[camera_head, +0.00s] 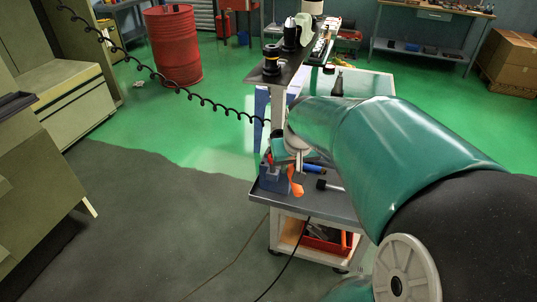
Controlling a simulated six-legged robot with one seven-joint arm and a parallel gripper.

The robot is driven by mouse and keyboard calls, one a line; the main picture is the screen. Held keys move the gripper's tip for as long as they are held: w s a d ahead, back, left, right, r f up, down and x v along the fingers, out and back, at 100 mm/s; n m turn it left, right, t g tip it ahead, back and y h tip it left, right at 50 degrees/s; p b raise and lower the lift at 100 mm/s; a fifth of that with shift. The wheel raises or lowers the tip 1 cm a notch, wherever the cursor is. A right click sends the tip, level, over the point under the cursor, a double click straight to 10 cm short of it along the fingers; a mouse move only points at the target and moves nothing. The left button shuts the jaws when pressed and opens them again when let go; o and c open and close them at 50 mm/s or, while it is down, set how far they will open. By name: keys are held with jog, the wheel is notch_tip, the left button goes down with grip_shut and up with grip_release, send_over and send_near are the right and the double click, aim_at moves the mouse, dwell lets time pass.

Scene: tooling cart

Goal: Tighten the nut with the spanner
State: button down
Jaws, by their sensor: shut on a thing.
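My gripper (279,153) is at the left end of my large teal arm, low over the near left corner of the cart. It is shut on a slim thing, which I take for the spanner; its shape is mostly hidden by the gripper and arm. Just below stands a blue block-like fixture (273,181) on the cart top. The nut cannot be made out at this size. I cannot tell whether the spanner touches it.
The grey cart top (336,206) holds an orange-handled item (296,183), a blue cylinder (313,169) and a dark-headed tool (325,185). A raised shelf (267,76) carries black items. A coiled black cable (180,89) hangs to the left. The floor left of the cart is clear.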

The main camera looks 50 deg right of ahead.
jog(key=shift+w+d, duration=0.65)
jog(key=shift+w, duration=0.15)
jog(key=shift+w+a, duration=0.1)
jog(key=shift+w+a+m, duration=0.3)
jog(key=shift+a+m, duration=0.05)
jog(key=shift+m, duration=0.25)
dwell(0.4)
jog(key=shift+w+a+m+g+h, duration=0.3)
jog(key=shift+w+a+m+g, duration=0.15)
jog(key=shift+m, duration=0.15)
jog(key=shift+w, duration=0.1)
jog(key=shift+w+a+m, duration=0.35)
jog(key=shift+w+m, duration=0.05)
jog(key=shift+m, duration=0.2)
